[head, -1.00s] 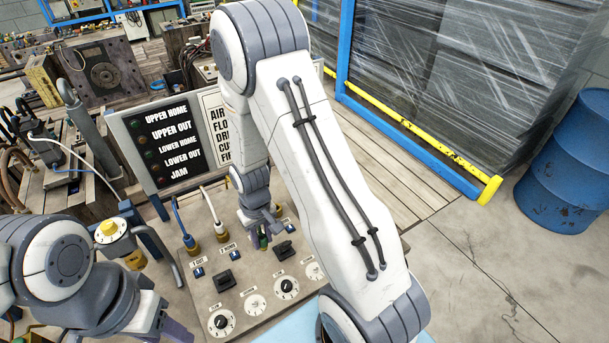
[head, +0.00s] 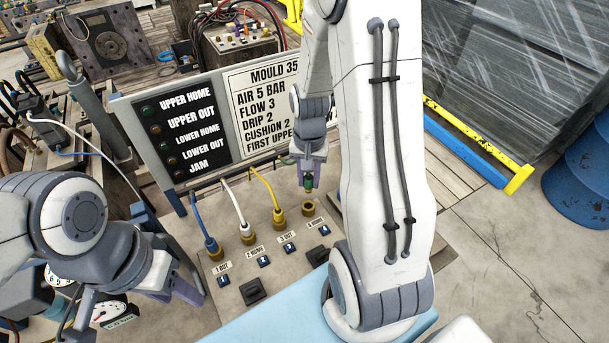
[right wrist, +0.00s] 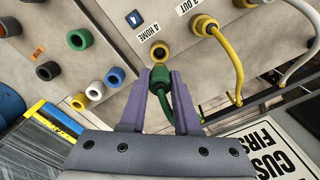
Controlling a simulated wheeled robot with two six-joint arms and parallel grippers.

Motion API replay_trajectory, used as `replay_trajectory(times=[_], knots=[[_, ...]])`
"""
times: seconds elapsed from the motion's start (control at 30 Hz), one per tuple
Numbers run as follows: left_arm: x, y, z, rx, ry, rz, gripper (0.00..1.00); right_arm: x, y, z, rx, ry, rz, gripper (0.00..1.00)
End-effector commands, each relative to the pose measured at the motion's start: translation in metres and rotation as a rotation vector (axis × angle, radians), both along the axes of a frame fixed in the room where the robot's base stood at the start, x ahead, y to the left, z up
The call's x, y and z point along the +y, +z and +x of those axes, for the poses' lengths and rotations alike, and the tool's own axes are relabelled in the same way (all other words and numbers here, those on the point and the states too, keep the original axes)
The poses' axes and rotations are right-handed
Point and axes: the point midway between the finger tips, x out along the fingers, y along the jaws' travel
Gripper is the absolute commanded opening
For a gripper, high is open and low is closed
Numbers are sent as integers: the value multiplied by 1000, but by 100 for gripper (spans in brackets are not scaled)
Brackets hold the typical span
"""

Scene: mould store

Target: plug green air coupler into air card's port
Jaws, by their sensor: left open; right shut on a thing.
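My right gripper (head: 308,177) is shut on the green air coupler (head: 308,184), just above the console panel. The air card (head: 268,98) stands behind, partly hidden by my right arm. My left gripper (head: 172,286) is open and empty at the lower left.
Blue (head: 211,245), white (head: 246,233) and yellow (head: 279,216) hoses sit in the neighbouring ports of the panel. A lamp board (head: 187,130) stands behind them. Several coloured rings, one green (right wrist: 115,76), show at left in the right wrist view. A blue drum (head: 580,180) stands far right.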

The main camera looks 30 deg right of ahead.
Motion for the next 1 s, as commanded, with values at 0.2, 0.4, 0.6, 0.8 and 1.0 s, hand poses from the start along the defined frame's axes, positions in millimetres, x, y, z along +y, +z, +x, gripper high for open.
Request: replay_trajectory(times=[0.2,0.4,0.6,0.8,1.0], knots=[[0,-21,0,0,-1,0,50,0,-22,0,0,1,0,0],[0,-39,0,0,-2,0,50,1,-41,0,0,3,0,0],[0,-45,0,0,-3,0,50,2,-51,1,0,6,0,0],[0,-45,0,0,-3,0,50,2,-52,1,0,6,0,0],[0,-45,0,0,-3,0,50,2,-52,1,0,6,0,0]])
